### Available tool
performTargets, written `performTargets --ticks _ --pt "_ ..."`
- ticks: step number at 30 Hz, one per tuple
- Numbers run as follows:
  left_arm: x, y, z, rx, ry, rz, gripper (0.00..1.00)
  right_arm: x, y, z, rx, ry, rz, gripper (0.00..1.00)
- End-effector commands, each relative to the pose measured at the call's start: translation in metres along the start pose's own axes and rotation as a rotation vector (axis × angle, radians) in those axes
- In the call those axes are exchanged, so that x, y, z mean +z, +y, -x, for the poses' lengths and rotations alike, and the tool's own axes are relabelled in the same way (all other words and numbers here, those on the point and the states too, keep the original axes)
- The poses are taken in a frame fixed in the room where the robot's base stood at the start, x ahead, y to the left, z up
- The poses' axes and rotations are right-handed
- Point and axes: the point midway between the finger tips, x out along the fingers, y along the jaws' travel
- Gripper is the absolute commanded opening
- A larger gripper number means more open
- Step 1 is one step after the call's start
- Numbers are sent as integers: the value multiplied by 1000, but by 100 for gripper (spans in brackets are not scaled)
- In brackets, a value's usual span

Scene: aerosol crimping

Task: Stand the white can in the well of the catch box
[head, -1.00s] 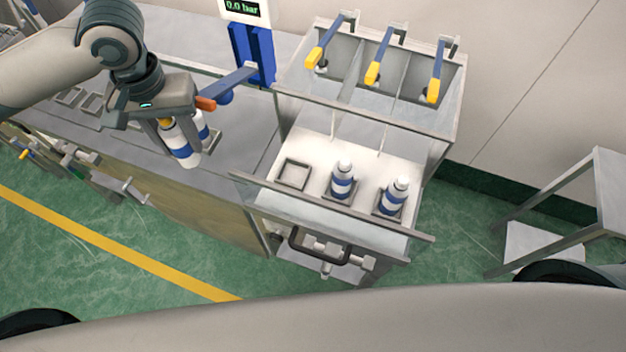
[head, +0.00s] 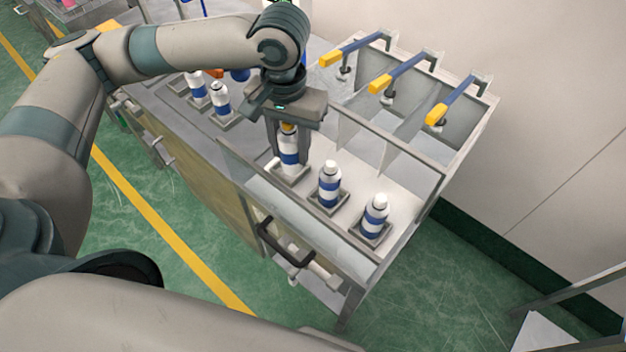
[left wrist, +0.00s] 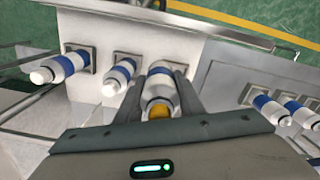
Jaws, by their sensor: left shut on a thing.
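The white can (head: 289,151) with a blue band and a yellow top is upright in my left gripper (head: 291,152). It also shows between the fingers in the left wrist view (left wrist: 160,88). My left gripper is shut on it from above, inside the catch box (head: 408,167). The can's base is at the leftmost square well (head: 301,179), in line with its frame. I cannot tell whether the base touches the well floor. Two similar white-capped cans stand in the other wells, the middle can (head: 330,184) and the right can (head: 375,217).
Blue levers with yellow grips (head: 380,83) stand over divider panels behind the wells. The box's front panel (head: 310,222) is close in front of the cans. More cans (head: 220,100) stand in holders on the bench to the left.

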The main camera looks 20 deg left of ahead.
Motion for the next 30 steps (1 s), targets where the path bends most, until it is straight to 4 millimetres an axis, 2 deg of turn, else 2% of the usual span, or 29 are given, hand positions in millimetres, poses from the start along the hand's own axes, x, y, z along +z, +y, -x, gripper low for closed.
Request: performTargets --ticks 13,23,30 --pt "0 0 -3 0 0 0 9 -5 -24 -3 -24 6 -10 31" --pt "-1 -1 -2 0 1 -54 9 -4 -16 -2 -15 4 -6 31" --pt "-5 -3 0 0 3 -260 9 -3 -10 0 -10 3 -4 31"
